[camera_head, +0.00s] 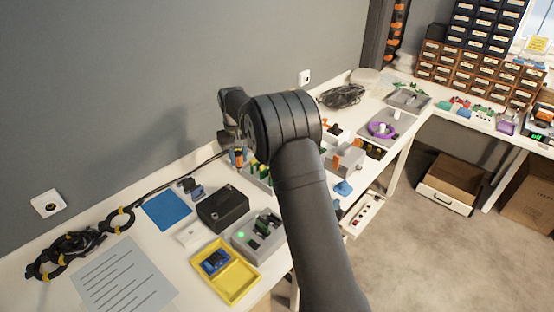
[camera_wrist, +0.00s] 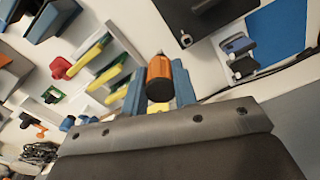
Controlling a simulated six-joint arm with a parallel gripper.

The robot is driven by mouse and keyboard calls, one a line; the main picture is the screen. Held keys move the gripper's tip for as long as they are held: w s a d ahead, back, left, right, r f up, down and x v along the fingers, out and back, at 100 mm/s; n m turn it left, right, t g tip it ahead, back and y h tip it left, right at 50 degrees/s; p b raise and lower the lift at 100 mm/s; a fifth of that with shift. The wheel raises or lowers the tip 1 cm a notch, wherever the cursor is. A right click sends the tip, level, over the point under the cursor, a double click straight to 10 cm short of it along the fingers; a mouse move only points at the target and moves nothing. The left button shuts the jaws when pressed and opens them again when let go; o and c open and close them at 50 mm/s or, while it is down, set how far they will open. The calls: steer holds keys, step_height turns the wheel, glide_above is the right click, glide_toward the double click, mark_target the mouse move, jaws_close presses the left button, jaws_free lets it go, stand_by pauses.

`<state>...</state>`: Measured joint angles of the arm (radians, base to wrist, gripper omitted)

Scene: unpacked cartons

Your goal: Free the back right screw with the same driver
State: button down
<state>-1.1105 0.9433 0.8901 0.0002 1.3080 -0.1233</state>
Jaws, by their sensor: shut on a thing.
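My gripper (camera_wrist: 158,85) is shut on a driver (camera_wrist: 159,79) with an orange and black handle, held between two blue fingers in the wrist view. In the head view the driver's orange handle (camera_head: 238,157) shows small beside my arm. A black box (camera_head: 222,207) lies on the bench, in front of my gripper. It also shows at the top of the wrist view (camera_wrist: 215,14), cut off by the edge, with a small round grey spot at one corner that may be a screw. The driver's tip and any contact with a screw cannot be made out.
A grey fixture (camera_head: 258,234) with a green light and a yellow tray (camera_head: 226,272) stand in front of the box. A blue mat (camera_head: 167,210) lies left of it.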

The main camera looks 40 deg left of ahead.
mark_target(228, 187)
steer(key=shift+n, duration=0.4)
steer(key=shift+s+a+f, duration=0.7)
steer(key=shift+s, duration=0.3)
steer(key=shift+s+a+f, duration=0.7)
steer(key=shift+s, duration=0.25)
steer(key=shift+f, duration=1.3)
